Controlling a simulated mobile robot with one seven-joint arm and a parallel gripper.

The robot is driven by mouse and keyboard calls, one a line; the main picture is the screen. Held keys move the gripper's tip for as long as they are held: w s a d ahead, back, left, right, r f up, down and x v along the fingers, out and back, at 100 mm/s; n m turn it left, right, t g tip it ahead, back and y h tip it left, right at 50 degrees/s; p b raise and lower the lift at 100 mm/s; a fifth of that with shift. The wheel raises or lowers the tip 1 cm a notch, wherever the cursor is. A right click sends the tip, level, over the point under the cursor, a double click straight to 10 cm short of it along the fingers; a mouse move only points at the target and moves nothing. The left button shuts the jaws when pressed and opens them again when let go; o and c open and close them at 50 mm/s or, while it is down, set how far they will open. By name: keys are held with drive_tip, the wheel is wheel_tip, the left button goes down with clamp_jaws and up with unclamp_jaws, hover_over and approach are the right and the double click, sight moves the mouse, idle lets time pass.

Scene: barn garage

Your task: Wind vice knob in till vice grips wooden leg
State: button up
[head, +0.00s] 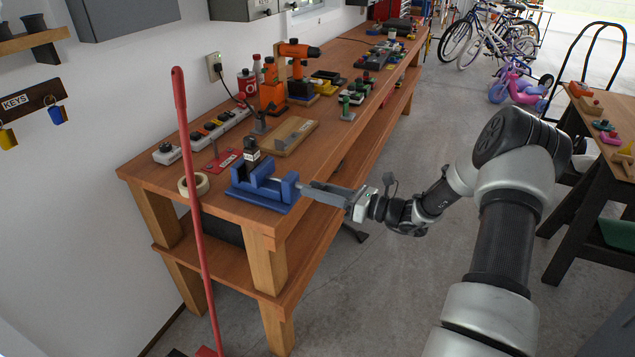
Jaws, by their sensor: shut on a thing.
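The blue vice (262,187) sits at the near end of the wooden workbench, by its front corner. Its screw end points right, toward the bench's front edge. My gripper (303,188) reaches in from the right, level with the screw end, and is shut on the vice knob. The fingers hide the knob itself. A dark upright piece with a pale label (251,156) stands at the back of the vice; whether it is in the jaws or behind them I cannot tell. I cannot make out a wooden leg clearly between the jaws.
A tape roll (194,185) lies left of the vice. A red pole (188,180) stands before the bench's left end. Open floor lies right of the bench.

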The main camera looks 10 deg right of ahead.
drive_tip(key=m+p, duration=0.2)
drive_tip(key=m, duration=0.2)
drive_tip(key=shift+m+p, duration=0.3)
drive_tip(key=shift+p, duration=0.05)
drive_tip(key=shift+m+p, duration=0.75)
drive_tip(key=shift+m, duration=0.85)
drive_tip(key=shift+f+m, duration=0.1)
drive_tip(key=shift+m, duration=0.2)
drive_tip(key=o, duration=0.8)
drive_tip(key=shift+d, duration=0.1)
drive_tip(key=b+v, duration=0.1)
drive_tip(key=v, duration=1.6)
drive_tip(key=shift+s+d, duration=0.1)
drive_tip(key=shift+d, duration=0.05)
